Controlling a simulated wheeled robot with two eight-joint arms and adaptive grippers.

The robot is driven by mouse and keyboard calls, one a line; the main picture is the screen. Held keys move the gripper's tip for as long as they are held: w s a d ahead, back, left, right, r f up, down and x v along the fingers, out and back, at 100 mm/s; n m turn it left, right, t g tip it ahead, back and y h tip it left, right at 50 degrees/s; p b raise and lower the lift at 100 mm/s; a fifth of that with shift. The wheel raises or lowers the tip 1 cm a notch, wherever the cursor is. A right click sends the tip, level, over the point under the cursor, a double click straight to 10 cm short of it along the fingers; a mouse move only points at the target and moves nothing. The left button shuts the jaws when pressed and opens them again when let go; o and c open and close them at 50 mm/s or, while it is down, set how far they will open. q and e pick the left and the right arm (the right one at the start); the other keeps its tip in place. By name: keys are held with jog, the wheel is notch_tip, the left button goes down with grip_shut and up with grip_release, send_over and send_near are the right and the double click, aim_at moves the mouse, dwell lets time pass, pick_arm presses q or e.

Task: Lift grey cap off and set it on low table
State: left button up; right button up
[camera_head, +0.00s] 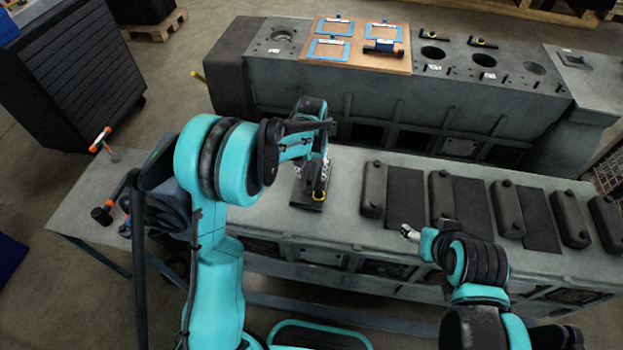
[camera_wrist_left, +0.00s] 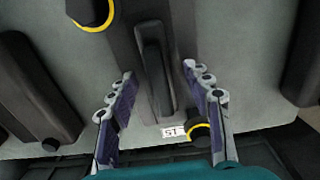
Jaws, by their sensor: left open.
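A dark grey cap (camera_head: 306,198) with a raised bar handle sits on top of the near engine block. The cap also fills the middle of the left wrist view (camera_wrist_left: 125,35), with yellow-ringed black knobs (camera_wrist_left: 200,131) and a small "ST" label. My left gripper (camera_head: 313,178) is over it, open. In the left wrist view its fingers (camera_wrist_left: 160,82) stand on either side of the handle (camera_wrist_left: 154,75), with gaps visible. Contact is hard to judge. My right gripper (camera_head: 408,233) is by the block's front edge; its fingers are too small to read. I cannot identify the low table with certainty.
Several dark covers (camera_head: 441,195) with flat dark plates between them line the block to the right. A grey surface (camera_head: 85,200) at left carries orange-handled tools (camera_head: 102,213). A second block (camera_head: 420,95) behind bears a wooden board (camera_head: 397,63). A black cabinet (camera_head: 75,70) stands far left.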

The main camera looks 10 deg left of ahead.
aim_at(312, 170)
pick_arm(q)
grip_shut()
jog(key=shift+r, duration=0.2)
jog(key=shift+r, duration=0.65)
notch_tip(312, 170, up, 3)
jog(key=shift+f+p, duration=0.1)
jog(key=shift+p, duration=0.55)
jog(key=s+a+r+p, duration=0.3)
jog(key=s+a+r, duration=0.2)
jog(key=s+r, duration=0.3)
jog(key=shift+s+a+r+p, duration=0.3)
jog(key=shift+s+r, duration=0.05)
jog(key=shift+s, duration=0.75)
